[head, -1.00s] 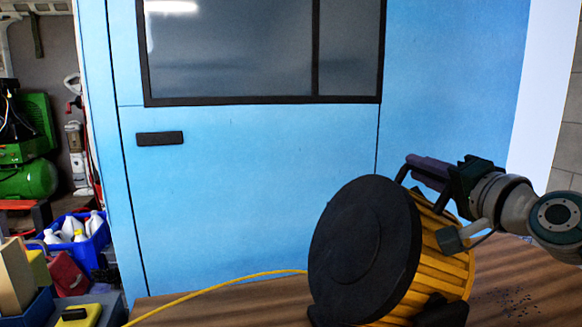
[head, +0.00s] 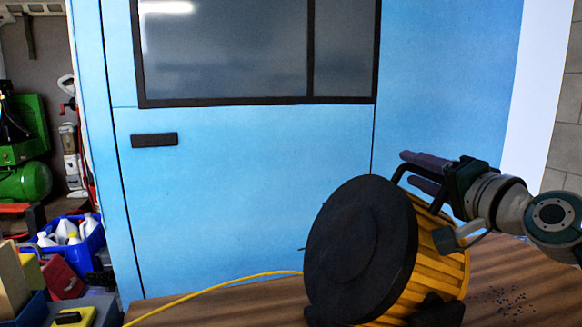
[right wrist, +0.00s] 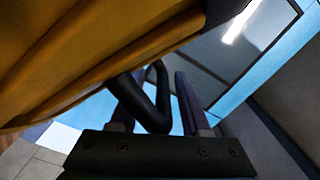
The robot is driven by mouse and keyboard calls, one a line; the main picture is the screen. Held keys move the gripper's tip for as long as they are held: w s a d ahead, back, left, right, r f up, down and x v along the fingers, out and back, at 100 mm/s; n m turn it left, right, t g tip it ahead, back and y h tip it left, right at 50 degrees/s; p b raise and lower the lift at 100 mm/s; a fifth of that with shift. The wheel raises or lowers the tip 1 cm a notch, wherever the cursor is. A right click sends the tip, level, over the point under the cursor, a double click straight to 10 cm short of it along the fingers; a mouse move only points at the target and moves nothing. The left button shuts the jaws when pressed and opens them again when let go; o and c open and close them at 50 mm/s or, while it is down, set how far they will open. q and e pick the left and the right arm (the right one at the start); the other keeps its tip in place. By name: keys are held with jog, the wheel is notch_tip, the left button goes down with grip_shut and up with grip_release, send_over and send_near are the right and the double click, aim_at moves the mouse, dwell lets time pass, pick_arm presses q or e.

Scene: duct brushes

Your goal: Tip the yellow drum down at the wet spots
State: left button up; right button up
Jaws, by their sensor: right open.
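The yellow drum (head: 440,255) has a ribbed body and a round black end (head: 355,250) facing left. It sits tilted on the wooden table. Dark spots (head: 500,298) lie on the table to its right. My right gripper (head: 412,170) is at the drum's upper right, beside a black handle (head: 396,175). In the right wrist view its two fingers (right wrist: 155,100) are apart, with the black handle bar (right wrist: 160,90) between them; I cannot tell whether they touch it. The drum's yellow side (right wrist: 90,50) fills the upper left there. My left gripper is not in view.
A yellow cable (head: 215,292) runs left from the drum along the table (head: 250,310). A blue panel wall (head: 250,190) with a dark window stands behind. At left are a blue crate (head: 70,245) of bottles and a green machine (head: 25,180).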

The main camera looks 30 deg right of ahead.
jog(key=v, duration=0.8)
jog(key=shift+s, duration=0.35)
jog(key=shift+s+a, duration=0.15)
jog(key=shift+s, duration=0.4)
